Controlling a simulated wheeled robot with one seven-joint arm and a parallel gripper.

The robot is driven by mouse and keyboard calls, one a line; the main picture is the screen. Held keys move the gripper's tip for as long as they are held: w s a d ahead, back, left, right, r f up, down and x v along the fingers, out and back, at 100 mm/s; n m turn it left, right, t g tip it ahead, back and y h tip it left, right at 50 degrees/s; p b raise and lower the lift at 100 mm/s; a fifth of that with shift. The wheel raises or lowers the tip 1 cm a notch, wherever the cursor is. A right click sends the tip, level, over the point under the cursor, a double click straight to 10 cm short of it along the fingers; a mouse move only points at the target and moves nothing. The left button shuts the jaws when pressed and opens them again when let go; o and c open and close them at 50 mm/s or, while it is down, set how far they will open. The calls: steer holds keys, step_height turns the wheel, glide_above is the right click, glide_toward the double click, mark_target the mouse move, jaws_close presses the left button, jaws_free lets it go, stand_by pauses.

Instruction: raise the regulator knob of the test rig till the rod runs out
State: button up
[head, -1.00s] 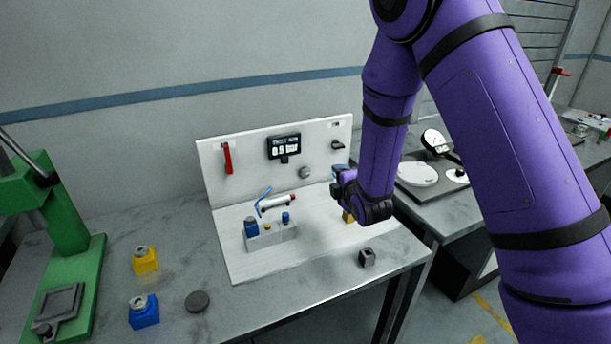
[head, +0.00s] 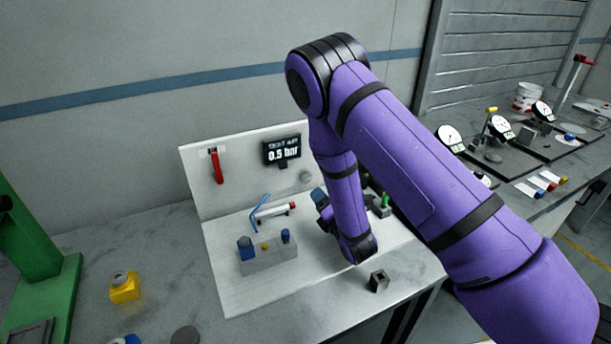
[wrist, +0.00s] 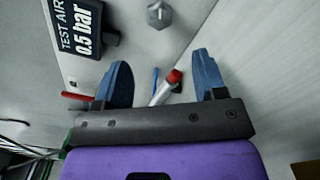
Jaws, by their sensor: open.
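The test rig is a white upright panel (head: 240,170) on a white base plate, with a display (head: 282,151) reading "TEST AIR 0.5 bar". The grey regulator knob (head: 306,177) sits on the panel below and right of the display; it also shows in the wrist view (wrist: 159,15). A small white cylinder with a red end (head: 275,210) lies in front of the panel; I see no rod clearly out of it. My gripper (wrist: 163,72) is open, its blue fingers apart and empty. In the head view it is close in front of the knob, slightly lower right.
A red lever (head: 217,166) is on the panel's left. A grey block with blue and yellow buttons (head: 268,258) stands on the base. A small dark block (head: 379,281) sits at the bench's front right. A green press (head: 45,265) and yellow item (head: 124,287) are left.

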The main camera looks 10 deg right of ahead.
mark_target(306, 180)
steer(key=x, duration=1.1)
steer(key=shift+s, duration=0.1)
steer(key=c, duration=0.9)
